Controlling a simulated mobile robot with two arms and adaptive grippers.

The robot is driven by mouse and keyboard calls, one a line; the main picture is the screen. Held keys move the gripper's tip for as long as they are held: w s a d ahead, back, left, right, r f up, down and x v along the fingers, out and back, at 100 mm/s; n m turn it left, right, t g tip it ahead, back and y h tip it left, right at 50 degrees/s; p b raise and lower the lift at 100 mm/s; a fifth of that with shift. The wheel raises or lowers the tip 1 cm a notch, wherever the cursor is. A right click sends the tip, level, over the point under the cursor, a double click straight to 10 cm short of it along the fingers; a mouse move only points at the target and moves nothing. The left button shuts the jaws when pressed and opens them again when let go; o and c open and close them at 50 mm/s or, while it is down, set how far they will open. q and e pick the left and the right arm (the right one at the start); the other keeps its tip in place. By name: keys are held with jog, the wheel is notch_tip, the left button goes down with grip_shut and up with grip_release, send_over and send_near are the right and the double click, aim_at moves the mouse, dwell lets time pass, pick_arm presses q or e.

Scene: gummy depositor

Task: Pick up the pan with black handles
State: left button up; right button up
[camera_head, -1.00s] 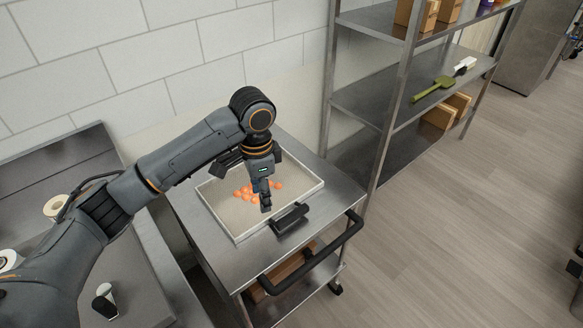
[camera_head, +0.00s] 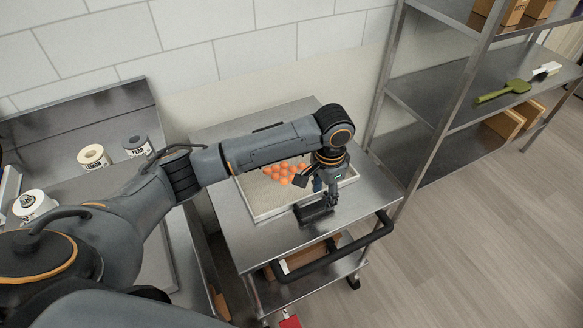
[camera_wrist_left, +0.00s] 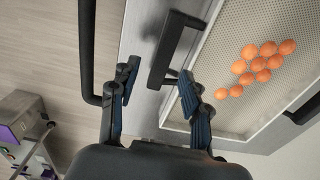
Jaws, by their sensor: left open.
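The pan (camera_head: 257,214) is a shallow light tray with a beige perforated bottom and several orange balls (camera_head: 284,173) on it. It lies flat on a steel cart. Its near black handle (camera_head: 318,213) faces the cart's push bar, and this handle (camera_wrist_left: 167,50) also shows in the left wrist view. A second black handle (camera_wrist_left: 304,109) is on the opposite side. My left gripper (camera_head: 322,195) is open just above the near handle. In the left wrist view its fingers (camera_wrist_left: 158,76) are spread on either side of the handle, not closed on it. My right gripper is not in view.
The cart's black push bar (camera_head: 340,252) runs close by the gripper. A steel shelf rack (camera_head: 432,102) stands to the right. The wall is close behind; open floor (camera_head: 480,235) lies at the right.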

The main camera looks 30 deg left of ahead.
aim_at(321, 202)
pick_arm(q)
notch_tip(321, 202, down, 5)
jog(key=shift+a+f+p, duration=0.1)
jog(key=shift+a+p, duration=0.05)
jog(key=shift+p, duration=0.25)
jog(key=shift+c, duration=0.2)
grip_shut()
